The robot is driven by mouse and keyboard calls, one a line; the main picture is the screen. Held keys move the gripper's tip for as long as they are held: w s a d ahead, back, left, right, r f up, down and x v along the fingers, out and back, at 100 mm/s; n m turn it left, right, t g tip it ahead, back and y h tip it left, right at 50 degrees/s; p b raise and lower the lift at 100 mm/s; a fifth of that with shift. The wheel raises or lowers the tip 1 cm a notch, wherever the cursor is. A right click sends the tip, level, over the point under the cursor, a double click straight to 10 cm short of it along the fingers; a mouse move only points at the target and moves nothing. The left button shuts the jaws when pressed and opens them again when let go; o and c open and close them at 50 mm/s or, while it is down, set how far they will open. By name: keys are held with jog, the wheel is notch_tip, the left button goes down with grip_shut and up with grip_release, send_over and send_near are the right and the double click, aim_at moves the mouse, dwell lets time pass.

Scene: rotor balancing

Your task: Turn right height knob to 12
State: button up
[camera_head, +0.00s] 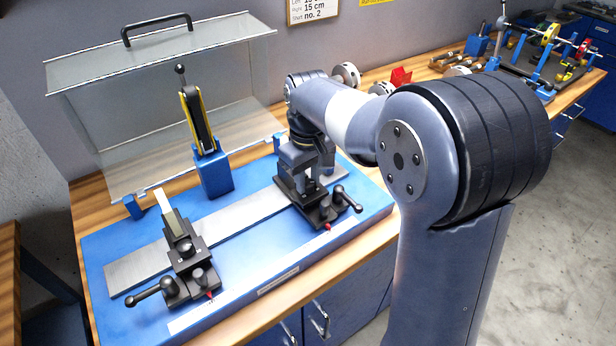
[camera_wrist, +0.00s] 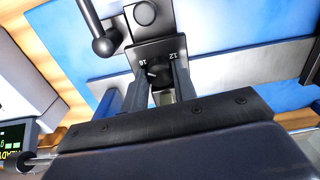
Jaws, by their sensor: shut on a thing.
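The right support (camera_head: 325,210) is a black carriage with a ball-ended lever on the steel rail of the blue base. My gripper (camera_head: 298,172) points down over it, and the arm hides its upper part in the head view. In the wrist view, my gripper (camera_wrist: 160,80) is shut on the small dark right height knob (camera_wrist: 157,72), one finger on each side. The black plate (camera_wrist: 156,52) behind it carries white figures, 16 at the left and 12 at the right. A white mark shows on the knob's left part, on the side of the 16; its exact reading is unclear.
The left support (camera_head: 183,250) stands apart on the same steel rail (camera_head: 140,268). A blue post (camera_head: 212,175) with a yellow-and-black upright stands behind the rail. A clear cover (camera_head: 120,100) with a black handle is at the back. The support's lever (camera_wrist: 97,30) lies close to my left finger.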

aim_at(308, 182)
jog(key=shift+r+m, duration=0.1)
jog(key=shift+m, duration=0.2)
jog(key=shift+m+p, duration=0.6)
jog(key=shift+m, duration=0.3)
jog(key=shift+m+p, duration=0.55)
jog(key=shift+m, duration=1.15)
jog(key=o, duration=1)
notch_tip(308, 182, up, 11)
jog(key=shift+c, duration=0.3)
